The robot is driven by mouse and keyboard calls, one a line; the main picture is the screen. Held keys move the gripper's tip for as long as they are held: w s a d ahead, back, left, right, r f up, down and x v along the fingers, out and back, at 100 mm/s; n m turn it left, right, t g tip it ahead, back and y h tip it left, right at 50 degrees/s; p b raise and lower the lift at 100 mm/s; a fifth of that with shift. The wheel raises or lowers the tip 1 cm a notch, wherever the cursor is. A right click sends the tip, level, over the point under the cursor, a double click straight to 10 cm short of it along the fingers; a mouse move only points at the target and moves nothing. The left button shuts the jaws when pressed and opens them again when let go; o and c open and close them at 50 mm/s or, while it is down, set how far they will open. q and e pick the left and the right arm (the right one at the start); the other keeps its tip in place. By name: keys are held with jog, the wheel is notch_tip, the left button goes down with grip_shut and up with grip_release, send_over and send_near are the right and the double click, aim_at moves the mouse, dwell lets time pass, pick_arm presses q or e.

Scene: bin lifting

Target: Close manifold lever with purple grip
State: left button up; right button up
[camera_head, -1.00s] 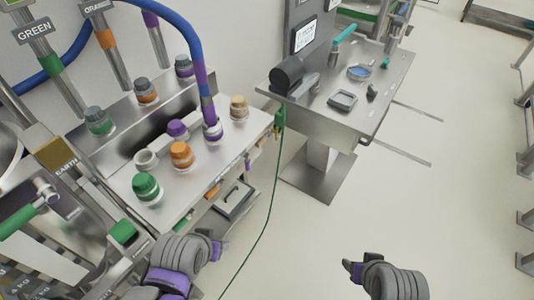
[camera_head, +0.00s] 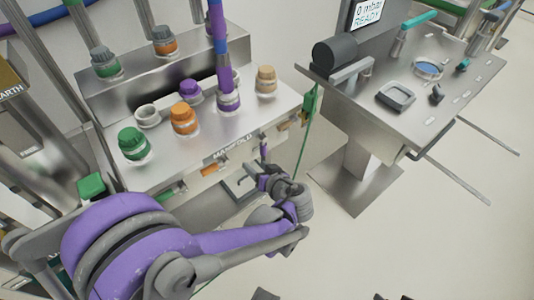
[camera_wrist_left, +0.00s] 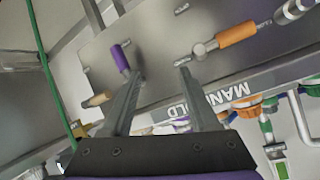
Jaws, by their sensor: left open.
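The purple grip of a lever (camera_wrist_left: 120,57) shows on the steel manifold front (camera_wrist_left: 165,50) in the left wrist view. In the head view the purple grip (camera_head: 264,152) hangs below the manifold's front edge, just above my left gripper. My left gripper (camera_head: 257,174) is open and empty. In the left wrist view its two fingers (camera_wrist_left: 160,73) stand apart. The purple grip is beside the tip of the left-hand finger; I cannot tell whether they touch. My right gripper cannot be made out.
An orange-grip lever (camera_wrist_left: 236,34) is at right and a tan-grip lever (camera_wrist_left: 97,99) at left of the purple one. A green cable (camera_head: 309,115) hangs at the manifold's right end. A steel table (camera_head: 400,105) stands to the right, with bare floor before it.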

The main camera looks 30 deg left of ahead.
aim_at(265, 148)
pick_arm(q)
jog(key=w+d+f+n+t+y+b, duration=0.3)
jog(key=w+f+n+t+y+b, duration=0.15)
jog(key=w+f, duration=0.25)
jog(key=shift+m+g, duration=0.45)
jog(key=b+x, duration=0.1)
jog(key=x, duration=0.9)
jog(key=shift+w+r, duration=0.15)
jog(key=shift+w, duration=0.1)
pick_arm(e)
notch_tip(265, 148, down, 8)
jog(key=shift+w+f, duration=0.2)
jog(key=shift+w, duration=0.25)
jog(key=shift+d, duration=0.1)
pick_arm(q)
grip_shut()
